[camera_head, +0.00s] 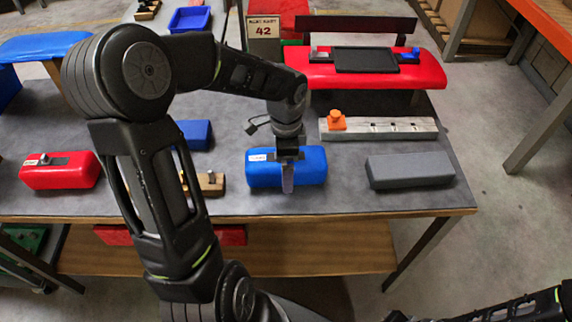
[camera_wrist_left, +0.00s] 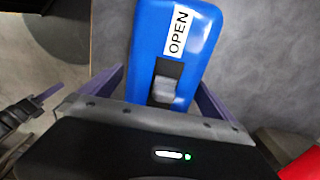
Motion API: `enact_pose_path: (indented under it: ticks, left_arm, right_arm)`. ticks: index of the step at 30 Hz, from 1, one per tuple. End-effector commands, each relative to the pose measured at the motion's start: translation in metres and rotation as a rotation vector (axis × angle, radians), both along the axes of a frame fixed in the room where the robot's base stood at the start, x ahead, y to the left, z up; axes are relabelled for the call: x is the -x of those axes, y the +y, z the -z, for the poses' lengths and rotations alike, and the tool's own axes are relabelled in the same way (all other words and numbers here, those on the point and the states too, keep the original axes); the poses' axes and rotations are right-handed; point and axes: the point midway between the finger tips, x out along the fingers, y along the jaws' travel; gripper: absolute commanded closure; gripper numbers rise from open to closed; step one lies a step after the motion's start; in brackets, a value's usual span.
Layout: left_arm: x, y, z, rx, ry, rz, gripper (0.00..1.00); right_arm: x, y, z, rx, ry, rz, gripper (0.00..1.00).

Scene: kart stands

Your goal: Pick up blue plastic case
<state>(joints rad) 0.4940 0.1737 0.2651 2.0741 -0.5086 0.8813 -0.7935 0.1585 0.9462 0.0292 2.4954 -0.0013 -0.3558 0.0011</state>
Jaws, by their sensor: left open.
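The blue plastic case (camera_head: 318,169) lies on the grey table top near its front edge, in the middle of the head view. My left gripper (camera_head: 287,178) is right over the case and hides part of its top. In the left wrist view the blue case (camera_wrist_left: 150,50) shows a white "OPEN" label and a grey latch. The open fingers of my left gripper (camera_wrist_left: 160,92) stand on either side of the case. I cannot tell whether they touch it. Part of my right arm shows at the lower right of the head view, but its gripper does not.
A grey block (camera_head: 410,170) lies right of the case, and a red case (camera_head: 60,171) lies at the left. A pale rail with an orange knob (camera_head: 337,120) is behind the grey block. A red bench (camera_head: 430,72) holds a black tray (camera_head: 366,60). A blue block (camera_head: 196,134) is behind my left arm.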

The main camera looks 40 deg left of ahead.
Motion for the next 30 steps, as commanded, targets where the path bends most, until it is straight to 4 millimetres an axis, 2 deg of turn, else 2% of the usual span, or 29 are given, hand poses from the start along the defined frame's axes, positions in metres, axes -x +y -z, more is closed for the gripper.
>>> enact_pose_path:
  ticks: [4, 30]
  left_arm:
    - [-0.0001, 0.0001, -0.0001, 0.000, 0.000, 0.000, 0.03]
    - [0.0000, 0.0000, -0.0001, 0.000, 0.000, 0.000, 0.74]
  right_arm:
    - [0.0000, 0.0000, 0.0000, 0.000, 0.000, 0.000, 1.00]
    - [0.0000, 0.0000, 0.0000, 0.000, 0.000, 0.000, 1.00]
